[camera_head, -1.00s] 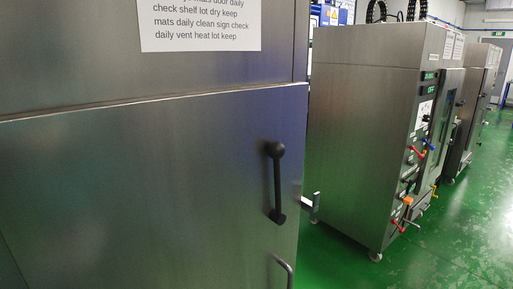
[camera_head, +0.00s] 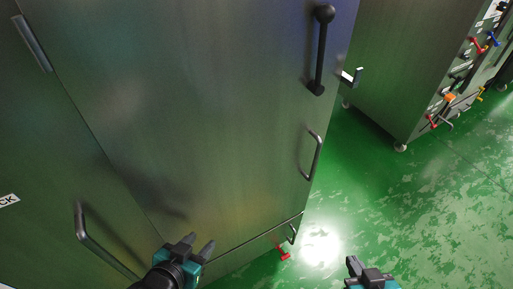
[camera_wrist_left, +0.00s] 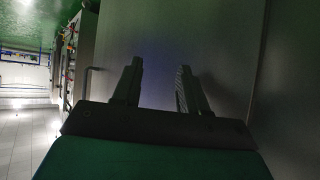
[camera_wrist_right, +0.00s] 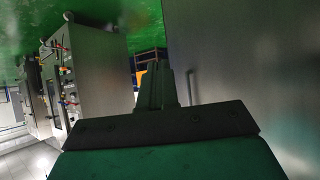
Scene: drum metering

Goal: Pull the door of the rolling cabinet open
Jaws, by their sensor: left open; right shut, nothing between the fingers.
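A large brushed-steel cabinet front (camera_head: 190,110) fills the left and middle of the head view. A vertical bar handle (camera_head: 317,157) sits near the panel's right edge, with a black lever handle (camera_head: 320,55) above it. Another bar handle (camera_head: 95,245) is on the left panel. The panels look closed; which one is the rolling cabinet's door I cannot tell. My left gripper (camera_head: 198,244) is open and empty, low in front of the steel. My right gripper (camera_head: 352,262) is shut and empty, over the floor right of the cabinet. Both are apart from the handles.
A second steel cabinet (camera_head: 410,60) on casters stands behind to the right, with coloured valve levers on its side. A bracket (camera_head: 351,77) juts out between the two. A small red lever (camera_head: 283,252) sticks out low at the right. The green floor (camera_head: 420,220) is clear at right.

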